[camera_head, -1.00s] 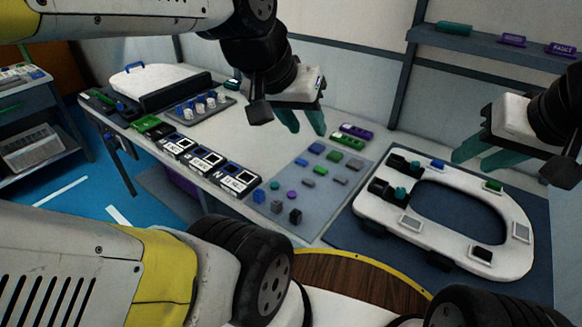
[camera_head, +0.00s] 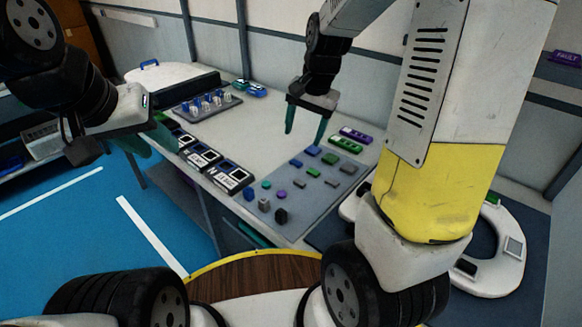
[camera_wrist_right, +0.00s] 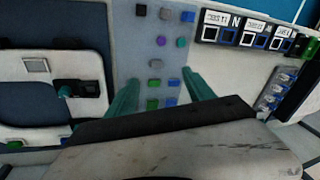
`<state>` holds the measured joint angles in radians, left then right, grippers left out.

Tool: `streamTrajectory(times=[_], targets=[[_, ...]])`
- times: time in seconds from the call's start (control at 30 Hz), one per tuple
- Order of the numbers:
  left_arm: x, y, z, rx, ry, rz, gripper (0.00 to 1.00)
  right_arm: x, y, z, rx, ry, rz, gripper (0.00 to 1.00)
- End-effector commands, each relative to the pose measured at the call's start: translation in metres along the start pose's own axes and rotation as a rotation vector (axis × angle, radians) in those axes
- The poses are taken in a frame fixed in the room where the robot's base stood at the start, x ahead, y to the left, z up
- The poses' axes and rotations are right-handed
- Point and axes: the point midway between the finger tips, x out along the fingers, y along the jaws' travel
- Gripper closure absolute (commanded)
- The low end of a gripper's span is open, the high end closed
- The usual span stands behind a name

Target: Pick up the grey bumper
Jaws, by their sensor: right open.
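Several small bumpers lie on a grey mat (camera_head: 325,193) on the table. Grey ones include a cube-like piece (camera_head: 264,204) near the mat's front and flatter pieces (camera_head: 299,183) further back; I cannot tell which is the task's one. My right gripper (camera_head: 306,122) is open and empty above the far side of the mat, its teal fingers pointing down. In the right wrist view its fingers (camera_wrist_right: 161,88) stand apart, with a grey piece (camera_wrist_right: 156,64) showing just beyond them. My left gripper (camera_head: 155,145) is empty at the left, over the table's front edge, its fingers apart.
Labelled black-and-white boxes (camera_head: 205,158) line the front edge. A rack with blue-topped parts (camera_head: 207,104) and a white lid (camera_head: 150,78) stand at the back left. Green and purple pieces (camera_head: 350,138) lie behind the mat.

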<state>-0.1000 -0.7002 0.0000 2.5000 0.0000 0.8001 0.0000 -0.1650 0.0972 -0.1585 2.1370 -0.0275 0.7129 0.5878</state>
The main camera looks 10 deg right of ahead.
Motion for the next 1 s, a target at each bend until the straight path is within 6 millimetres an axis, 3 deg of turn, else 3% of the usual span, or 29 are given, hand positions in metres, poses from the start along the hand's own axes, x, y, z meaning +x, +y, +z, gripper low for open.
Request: streamTrajectory(times=[0.03, 0.1, 0.3, 1.0], targets=[[0.000, 0.000, 0.000, 0.000, 0.000, 0.000, 0.64, 0.026, -0.002, -0.009, 0.050, -0.025, 0.039, 0.38], [0.000, 0.000, 0.000, 0.000, 0.000, 0.000, 0.64, 0.056, -0.002, -0.020, 0.124, -0.042, 0.084, 0.38], [0.000, 0.000, 0.000, 0.000, 0.000, 0.000, 0.64, 0.124, 0.002, -0.038, 0.272, -0.061, 0.185, 0.38], [0.000, 0.000, 0.000, 0.000, 0.000, 0.000, 0.64, 0.217, 0.021, -0.044, 0.332, -0.062, 0.230, 0.38]])
